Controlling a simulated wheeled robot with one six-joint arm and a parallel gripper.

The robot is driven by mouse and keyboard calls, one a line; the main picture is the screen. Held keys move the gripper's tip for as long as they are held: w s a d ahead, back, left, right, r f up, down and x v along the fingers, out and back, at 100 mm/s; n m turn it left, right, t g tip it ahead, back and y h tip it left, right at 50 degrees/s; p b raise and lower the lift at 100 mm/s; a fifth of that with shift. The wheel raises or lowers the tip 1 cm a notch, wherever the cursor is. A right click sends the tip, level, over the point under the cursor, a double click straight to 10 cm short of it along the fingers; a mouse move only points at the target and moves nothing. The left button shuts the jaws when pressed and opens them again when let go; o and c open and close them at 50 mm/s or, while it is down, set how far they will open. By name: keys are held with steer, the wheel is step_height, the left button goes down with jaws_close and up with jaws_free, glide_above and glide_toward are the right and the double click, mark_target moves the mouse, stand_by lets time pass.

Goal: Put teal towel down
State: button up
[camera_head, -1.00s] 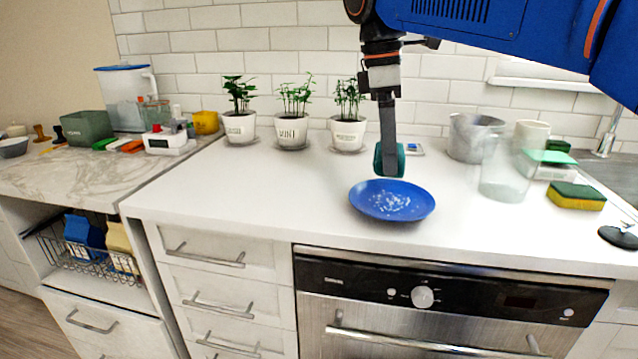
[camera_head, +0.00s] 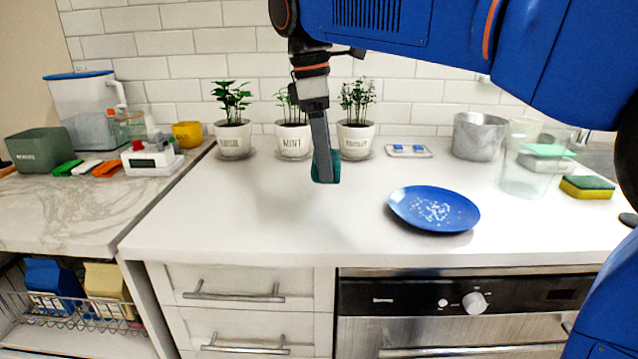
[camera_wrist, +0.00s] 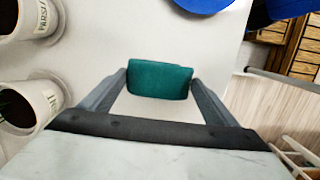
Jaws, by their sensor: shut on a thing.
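The teal towel (camera_wrist: 160,80) is a small rolled or folded piece held between the two fingers of my gripper (camera_wrist: 158,88) in the wrist view. In the head view my gripper (camera_head: 325,180) points down over the white counter (camera_head: 260,215), left of the blue plate. Only an edge of the teal towel (camera_head: 336,166) shows there behind the finger. It looks held above the counter; the exact gap is hard to tell.
The blue plate (camera_head: 420,212) with white bits on it lies to the right. Several potted herbs, one a mint pot (camera_head: 293,140), stand along the wall. A clear container (camera_head: 525,170) and a sponge (camera_head: 587,187) are at the right. The front-left counter is clear.

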steer(key=shift+f, duration=2.85)
steer(key=shift+f, duration=0.1)
steer(key=o, duration=0.9)
steer(key=r, duration=0.4)
steer(key=a+r, duration=0.1)
steer(key=r, duration=0.7)
steer(key=shift+a, duration=0.35)
